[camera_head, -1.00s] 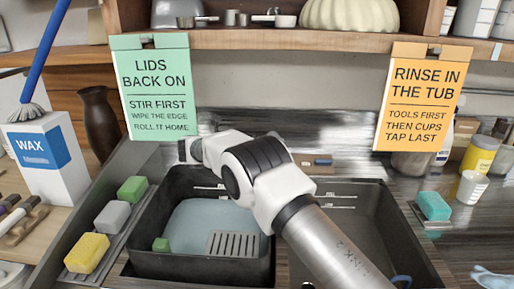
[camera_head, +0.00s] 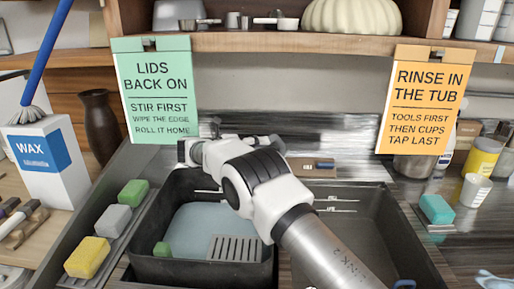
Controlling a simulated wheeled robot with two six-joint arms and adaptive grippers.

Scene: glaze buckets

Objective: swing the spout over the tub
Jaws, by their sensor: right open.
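My right arm comes in from the lower right and crosses the tub's back right corner. My right gripper (camera_head: 208,130) is at the arm's far end, behind the tub's back edge, small and largely hidden by my wrist. It is open. I cannot make out the spout for certain; a small grey metal shape shows just above my wrist. My left gripper is not in view.
An empty dark basin (camera_head: 372,232) lies to the right of the tub. Yellow, grey and green sponges (camera_head: 117,219) line the left ledge. A green sign (camera_head: 155,95) and an orange sign (camera_head: 421,105) hang from the shelf. A teal sponge (camera_head: 437,208) and cups stand at right.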

